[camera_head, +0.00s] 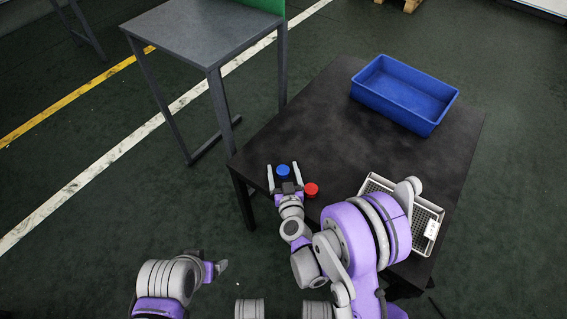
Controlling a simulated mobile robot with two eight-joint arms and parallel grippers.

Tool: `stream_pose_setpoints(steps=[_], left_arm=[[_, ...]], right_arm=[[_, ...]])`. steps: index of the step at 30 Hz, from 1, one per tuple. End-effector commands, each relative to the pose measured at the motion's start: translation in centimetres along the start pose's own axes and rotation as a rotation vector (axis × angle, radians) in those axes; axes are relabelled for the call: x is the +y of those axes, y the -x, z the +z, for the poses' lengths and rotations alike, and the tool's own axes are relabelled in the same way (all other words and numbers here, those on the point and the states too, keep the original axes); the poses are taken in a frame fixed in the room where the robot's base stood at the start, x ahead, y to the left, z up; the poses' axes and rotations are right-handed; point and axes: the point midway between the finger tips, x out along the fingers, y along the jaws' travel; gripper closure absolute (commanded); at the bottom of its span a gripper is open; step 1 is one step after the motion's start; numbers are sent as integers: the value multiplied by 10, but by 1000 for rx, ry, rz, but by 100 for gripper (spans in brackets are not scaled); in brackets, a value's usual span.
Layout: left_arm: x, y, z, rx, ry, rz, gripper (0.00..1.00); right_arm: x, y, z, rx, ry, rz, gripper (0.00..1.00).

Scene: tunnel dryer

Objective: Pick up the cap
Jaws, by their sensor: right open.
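A blue cap (283,170) lies on the black table (330,125) near its left front edge. A red cap (311,189) lies just to the right of it. My right gripper (284,173) is open, with one finger on each side of the blue cap. The cap appears to lie between the fingertips, with gaps on both sides. I cannot tell the fingers' height above the table. The red cap is outside the right-hand finger, close to it.
An empty blue bin (405,93) stands at the table's back right. A light wire-mesh tray (428,218) is at the right front, partly hidden by my right arm. A grey table (200,35) stands apart at the upper left. The black table's middle is clear.

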Motion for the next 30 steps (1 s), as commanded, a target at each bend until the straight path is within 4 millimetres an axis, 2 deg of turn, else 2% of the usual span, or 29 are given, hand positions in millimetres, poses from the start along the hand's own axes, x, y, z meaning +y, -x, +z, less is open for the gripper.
stream_pose_setpoints(steps=[5, 18, 20, 30], left_arm=[[0, 0, 1, 0, 0, 0, 20], [0, 0, 0, 0, 0, 0, 20], [0, 0, 0, 0, 0, 0, 20], [0, 2, 0, 0, 0, 0, 20]], right_arm=[[0, -1, 0, 0, 0, 1, 13], [0, -1, 0, 0, 0, 1, 91], [0, -1, 0, 0, 0, 1, 100], [2, -1, -3, 0, 1, 1, 100]])
